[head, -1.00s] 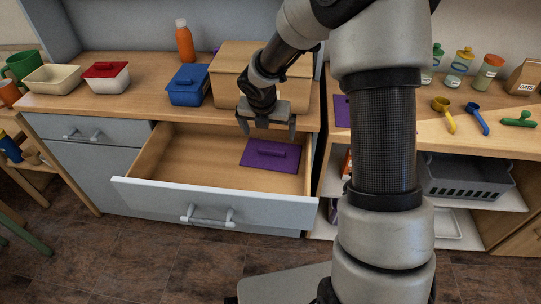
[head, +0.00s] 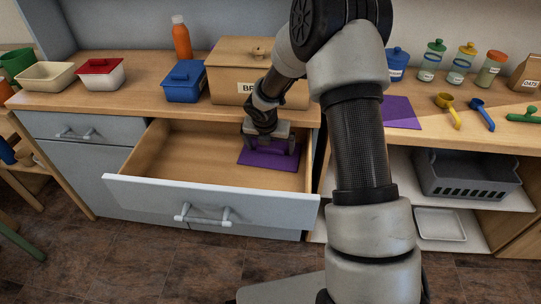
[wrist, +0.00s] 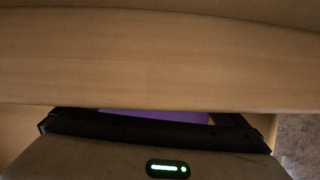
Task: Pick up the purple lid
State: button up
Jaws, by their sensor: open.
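The purple lid (head: 262,159) lies flat on the floor of the open drawer, toward its back right. My gripper (head: 270,147) is inside the drawer, right over the lid, fingers pointing down and apart on either side of the lid's middle. It is open, and its fingers hide the lid's handle in the head view. I cannot tell whether the fingertips touch the lid. In the wrist view, a strip of the purple lid (wrist: 155,117) shows just beyond my gripper's dark edge; the rest of it is hidden.
The open drawer (head: 215,199) has walls close around my gripper, and the countertop overhangs its back. A wooden bread box (head: 228,75), blue container (head: 184,88) and orange bottle (head: 181,40) stand above. A purple board (head: 400,113) lies on the right counter. The drawer's left side is empty.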

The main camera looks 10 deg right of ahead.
jog(key=shift+r, duration=0.1)
jog(key=c, duration=1.1)
jog(key=shift+c, duration=0.2)
